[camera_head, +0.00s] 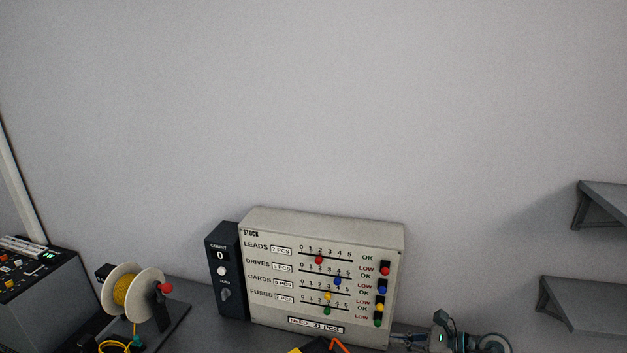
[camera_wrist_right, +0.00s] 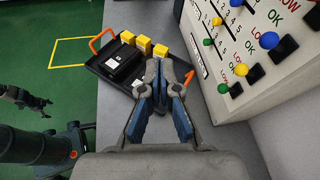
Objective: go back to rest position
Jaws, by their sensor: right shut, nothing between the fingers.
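My right gripper (camera_head: 398,338) shows low in the head view, just in front of the lower right corner of the stock panel (camera_head: 350,225). In the right wrist view the right gripper's blue-padded fingers (camera_wrist_right: 160,66) are closed together at the tips and hold nothing. They point towards a black tray (camera_wrist_right: 98,72) on the grey bench, beside the panel. A dark jointed part at the left of the wrist view looks like my left gripper (camera_wrist_right: 24,98); its jaws are too small to read. The left gripper is not visible in the head view.
The panel has coloured sliders and toggles; a dark count box (camera_head: 226,268) reading 0 stands at its left. The tray holds a black block (camera_wrist_right: 124,62) and yellow blocks (camera_wrist_right: 143,44). A yellow-wire spool (camera_head: 128,292) stands left. Wall shelves (camera_head: 590,305) are at right.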

